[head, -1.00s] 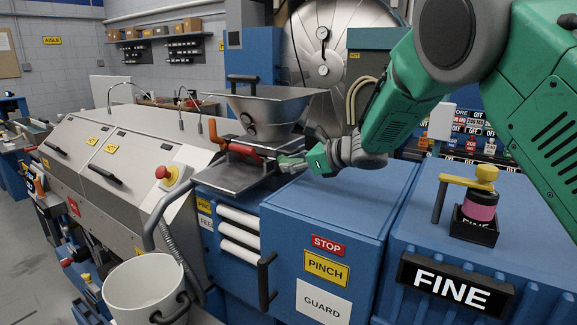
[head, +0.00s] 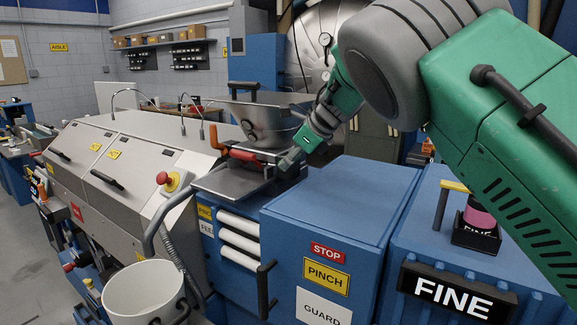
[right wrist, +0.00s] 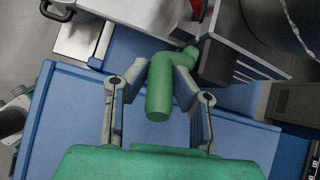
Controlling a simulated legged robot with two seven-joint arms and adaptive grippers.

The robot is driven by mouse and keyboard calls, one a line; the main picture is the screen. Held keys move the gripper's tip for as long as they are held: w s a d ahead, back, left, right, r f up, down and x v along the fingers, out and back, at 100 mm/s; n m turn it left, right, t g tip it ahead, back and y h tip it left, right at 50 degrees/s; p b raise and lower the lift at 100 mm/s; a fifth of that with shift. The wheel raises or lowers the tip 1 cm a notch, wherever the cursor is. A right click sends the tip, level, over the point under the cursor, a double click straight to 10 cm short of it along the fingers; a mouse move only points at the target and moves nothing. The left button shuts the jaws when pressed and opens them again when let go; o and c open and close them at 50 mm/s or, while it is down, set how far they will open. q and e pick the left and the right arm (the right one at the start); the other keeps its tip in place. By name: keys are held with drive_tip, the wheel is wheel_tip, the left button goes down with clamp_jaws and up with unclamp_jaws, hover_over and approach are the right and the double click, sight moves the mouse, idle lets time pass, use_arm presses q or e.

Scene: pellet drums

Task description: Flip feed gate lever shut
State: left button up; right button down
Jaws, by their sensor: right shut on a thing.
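The feed gate lever's green cylindrical handle (right wrist: 159,92) shows in the right wrist view, bent at its far end toward a dark block. My right gripper (right wrist: 161,77) is shut on this handle, one finger on each side. In the head view my right gripper (head: 290,160) is at the right side of the metal feed hopper (head: 268,118), above the steel tray. There the hand mostly hides the handle. A red bar (head: 243,155) with an orange upright end lies in front of the hopper's base. My left gripper is not in view.
A red stop button (head: 163,178) sits on the grey machine at left. A white bucket (head: 143,291) stands below. My right arm covers the upper right.

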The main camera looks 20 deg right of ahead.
drive_tip(key=shift+w+r+g+h, duration=0.2)
drive_tip(key=shift+r+g+h, duration=0.1)
drive_tip(key=shift+r+g, duration=0.15)
drive_tip(key=shift+w+r, duration=0.1)
drive_tip(key=shift+r, duration=0.15)
drive_tip(key=c, duration=1.4)
unclamp_jaws()
drive_tip(key=shift+o, duration=0.2)
drive_tip(key=shift+s, duration=0.3)
drive_tip(key=shift+d, duration=0.15)
drive_tip(key=shift+d+r, duration=0.1)
drive_tip(key=shift+r, duration=0.2)
drive_tip(key=v, duration=1.1)
drive_tip(key=shift+r, duration=0.15)
